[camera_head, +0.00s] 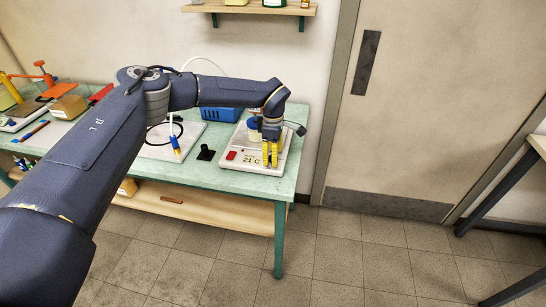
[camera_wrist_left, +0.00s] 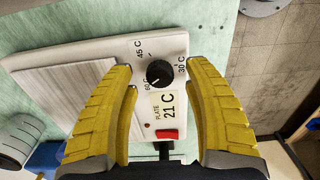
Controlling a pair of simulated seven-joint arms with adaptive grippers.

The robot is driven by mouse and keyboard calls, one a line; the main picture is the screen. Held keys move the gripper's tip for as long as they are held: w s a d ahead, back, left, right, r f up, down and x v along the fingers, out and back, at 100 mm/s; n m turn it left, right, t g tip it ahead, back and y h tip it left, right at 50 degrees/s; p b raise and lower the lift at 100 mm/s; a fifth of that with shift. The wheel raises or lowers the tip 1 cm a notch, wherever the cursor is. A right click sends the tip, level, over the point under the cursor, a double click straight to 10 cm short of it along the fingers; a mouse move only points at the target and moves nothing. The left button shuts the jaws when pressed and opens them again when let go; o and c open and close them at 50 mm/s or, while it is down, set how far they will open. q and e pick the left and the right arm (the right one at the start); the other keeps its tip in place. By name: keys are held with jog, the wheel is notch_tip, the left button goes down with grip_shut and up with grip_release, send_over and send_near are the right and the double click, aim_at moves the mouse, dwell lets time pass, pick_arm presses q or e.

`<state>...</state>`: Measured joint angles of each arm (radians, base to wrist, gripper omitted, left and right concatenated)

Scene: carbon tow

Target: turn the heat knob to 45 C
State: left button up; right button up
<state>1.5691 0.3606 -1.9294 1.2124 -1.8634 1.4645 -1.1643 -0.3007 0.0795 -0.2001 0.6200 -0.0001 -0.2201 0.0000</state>
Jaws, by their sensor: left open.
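The heat knob (camera_wrist_left: 159,73) is a round black dial with a pale pointer mark on the front of a white hot plate (camera_head: 240,163). In the left wrist view, labels for 30 C, 45 C and 60 C stand around it. The pointer's exact heading is too small to tell. A display (camera_wrist_left: 166,105) reads PLATE 21 C, with a red switch (camera_wrist_left: 167,134) beside it. My left gripper (camera_head: 270,154) is above the plate's front right part. In the left wrist view its yellow fingers (camera_wrist_left: 163,78) are open, one on each side of the knob, with gaps to it.
The hot plate stands at the right end of a green bench (camera_head: 250,183). A blue basket (camera_head: 222,114) is behind, and a small black stand (camera_head: 206,152) and a blue-tipped tool (camera_head: 175,144) are to the left. A grey door (camera_head: 430,90) is at the right.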

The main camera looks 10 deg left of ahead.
pick_arm(q)
jog(key=shift+f, duration=0.45)
jog(key=shift+o, duration=0.3)
grip_shut()
